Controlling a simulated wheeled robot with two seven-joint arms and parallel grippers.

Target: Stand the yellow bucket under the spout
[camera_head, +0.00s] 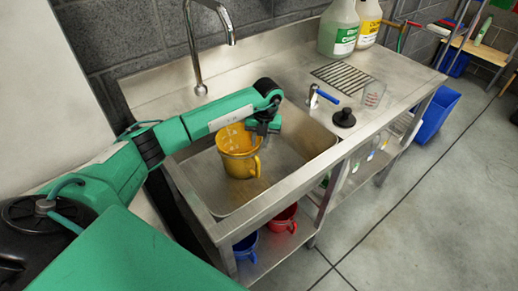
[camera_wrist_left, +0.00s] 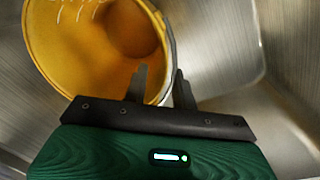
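The yellow bucket (camera_head: 236,160) stands roughly upright in the sink basin (camera_head: 292,160), its handle toward the front right. My left gripper (camera_head: 262,138) is at the bucket's right rim. In the left wrist view its fingers (camera_wrist_left: 160,80) straddle the rim of the bucket (camera_wrist_left: 100,45), one inside and one outside, with a visible gap between them. My right gripper is not in view.
A blue-handled lever (camera_head: 322,95), a black plunger-like knob (camera_head: 344,117) and a clear jug (camera_head: 373,94) are right of the basin. Two bottles (camera_head: 339,28) stand behind. Blue (camera_head: 245,246) and red (camera_head: 284,218) buckets sit on the shelf below.

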